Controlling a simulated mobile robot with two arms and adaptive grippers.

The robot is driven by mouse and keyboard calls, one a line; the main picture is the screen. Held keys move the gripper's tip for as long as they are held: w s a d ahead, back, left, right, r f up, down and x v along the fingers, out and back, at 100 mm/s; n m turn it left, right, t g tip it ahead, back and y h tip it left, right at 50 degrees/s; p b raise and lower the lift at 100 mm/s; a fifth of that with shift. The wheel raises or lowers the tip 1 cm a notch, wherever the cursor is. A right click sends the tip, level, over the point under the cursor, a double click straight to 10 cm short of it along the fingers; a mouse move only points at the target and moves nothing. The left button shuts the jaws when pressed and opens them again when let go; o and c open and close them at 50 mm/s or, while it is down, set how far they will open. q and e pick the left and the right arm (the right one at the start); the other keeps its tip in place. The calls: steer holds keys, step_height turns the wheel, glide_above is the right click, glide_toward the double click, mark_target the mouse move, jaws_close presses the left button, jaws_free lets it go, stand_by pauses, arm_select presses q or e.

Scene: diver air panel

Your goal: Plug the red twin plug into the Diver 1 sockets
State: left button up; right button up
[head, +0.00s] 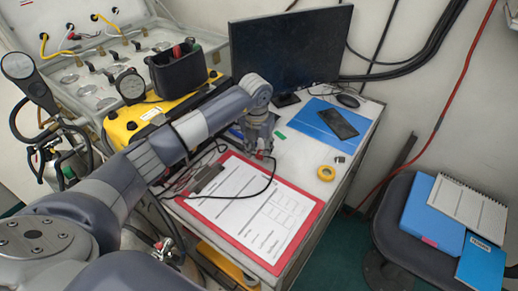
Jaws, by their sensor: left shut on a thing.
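My left gripper (262,146) is over the desk, just beyond the top edge of the red clipboard. It is shut on the red twin plug (262,155), of which only a small red part shows below the fingers. A black cable runs from there and loops over the clipboard. The grey case panel (97,66) stands open at the upper left, away from the gripper, with several round fittings and yellow, red and white leads in its lid. No Diver 1 label can be read, and I cannot tell which sockets are Diver 1. My right gripper is not in view.
The red clipboard (314,228) with a paper form lies at the desk's front. A yellow tape roll (326,173), blue folder (318,124), phone (338,124) and monitor (290,48) are on the desk. A black bin (176,72) sits on a yellow case. A chair holds folders.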

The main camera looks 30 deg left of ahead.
arm_select(q)
steer(key=shift+f, duration=0.3)
steer(key=o, duration=1.2)
steer(key=shift+c, duration=0.2)
